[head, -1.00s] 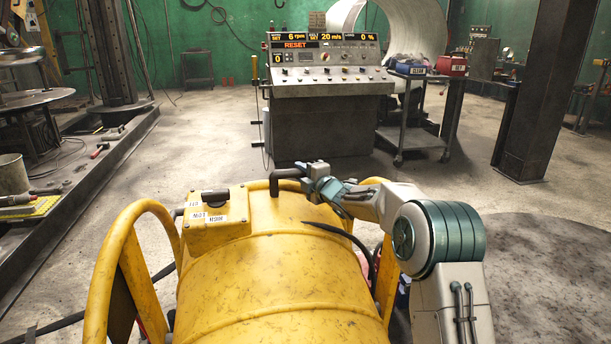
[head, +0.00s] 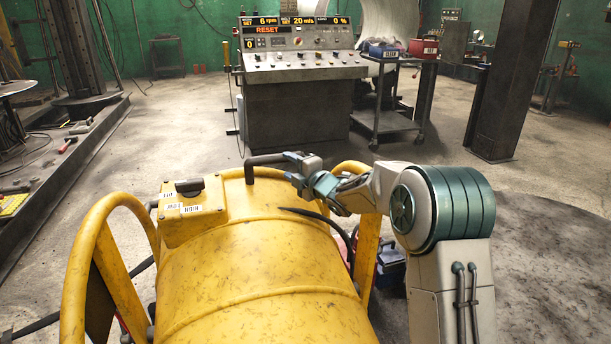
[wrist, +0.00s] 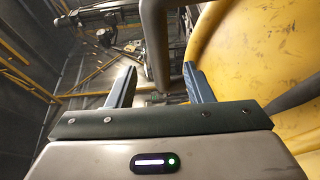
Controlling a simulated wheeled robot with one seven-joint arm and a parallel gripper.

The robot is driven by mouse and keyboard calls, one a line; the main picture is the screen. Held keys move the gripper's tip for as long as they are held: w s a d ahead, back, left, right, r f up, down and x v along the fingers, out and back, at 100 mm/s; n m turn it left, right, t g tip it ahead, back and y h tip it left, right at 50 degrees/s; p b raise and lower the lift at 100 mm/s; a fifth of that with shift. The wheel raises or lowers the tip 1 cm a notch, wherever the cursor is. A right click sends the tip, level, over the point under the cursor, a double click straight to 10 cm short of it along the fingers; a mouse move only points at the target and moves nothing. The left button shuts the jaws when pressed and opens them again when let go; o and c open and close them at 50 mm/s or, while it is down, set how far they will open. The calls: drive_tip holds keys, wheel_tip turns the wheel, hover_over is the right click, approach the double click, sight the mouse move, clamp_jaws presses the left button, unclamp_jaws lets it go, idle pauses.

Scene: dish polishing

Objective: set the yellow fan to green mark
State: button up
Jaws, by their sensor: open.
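The yellow fan (head: 250,265) is a large drum-shaped housing in the foreground of the head view, and its curved yellow side fills the right of the wrist view (wrist: 270,60). A dark bent handle (head: 262,160) stands at its far top edge. In the wrist view, the dark bent pipe (wrist: 155,30) appears between my fingers. My gripper (head: 290,157) is beside the handle's right end. In the wrist view my gripper (wrist: 160,68) has its two blue-grey fingers apart. I cannot tell whether they touch the pipe. I cannot make out a green mark.
A labelled yellow box (head: 192,208) with a dark knob sits on the fan. Yellow tube rails (head: 75,260) flank the drum. A control console (head: 300,75) showing RESET stands beyond, with a cart (head: 395,122) and a dark column (head: 505,100) to its right. Floor between is clear.

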drive_tip(key=v, duration=0.6)
drive_tip(key=shift+s+d, duration=0.25)
drive_tip(key=shift+s, duration=0.05)
